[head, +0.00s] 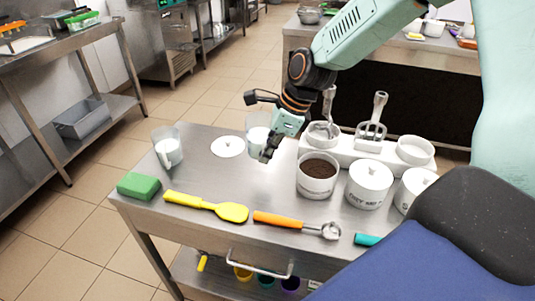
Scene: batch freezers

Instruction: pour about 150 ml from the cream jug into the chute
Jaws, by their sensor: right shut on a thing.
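My right gripper (260,128) comes in from the upper right and is shut on a clear jug with white contents (256,136). The gripper hides part of this jug. It looks upright, and I cannot tell if its base touches the steel table. A second clear jug with white contents and a handle (168,150) stands at the table's left end. I cannot read a label on either jug. I cannot make out a chute. My left gripper is not in view.
On the steel table (192,218) lie a white disc (228,146), green sponge (138,186), yellow spatula (207,206) and orange-handled scoop (297,223). A tub of dark granules (317,176) and lidded white tubs (369,185) stand right, before a white utensil holder (345,148).

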